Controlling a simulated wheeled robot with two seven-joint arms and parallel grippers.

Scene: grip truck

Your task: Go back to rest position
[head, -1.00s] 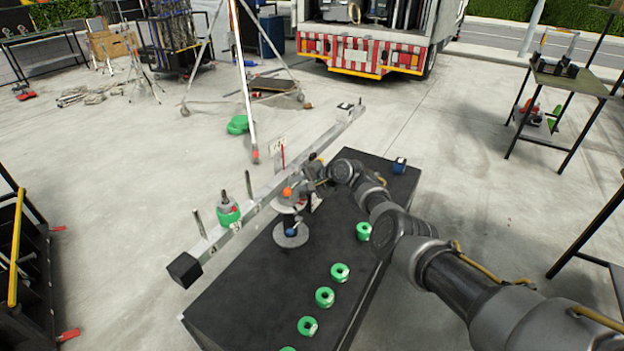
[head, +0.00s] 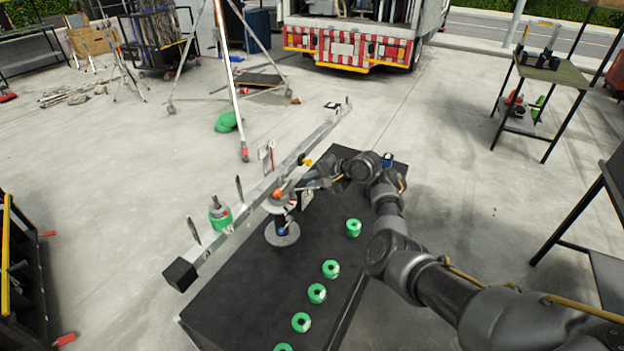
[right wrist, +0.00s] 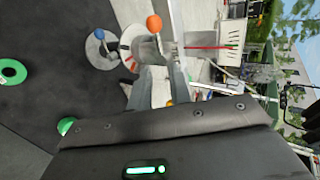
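A long grey beam (head: 240,215) with upright pegs runs diagonally along the black table's left edge in the head view. A green weight (head: 220,214) sits on it left of the middle. A round stand (head: 282,234) with an orange ball and a blue ball is at its middle; it also shows in the right wrist view (right wrist: 100,48). My right gripper (head: 303,186) is just right of the orange ball. In the right wrist view its two grey fingers (right wrist: 160,82) stand apart with nothing seen held between them. My left gripper is out of view.
Several green rings (head: 330,269) lie in a row on the black table (head: 235,300). A tripod leg (head: 238,100) stands behind the beam, and a workbench (head: 548,70) at the right. Open concrete floor surrounds the table.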

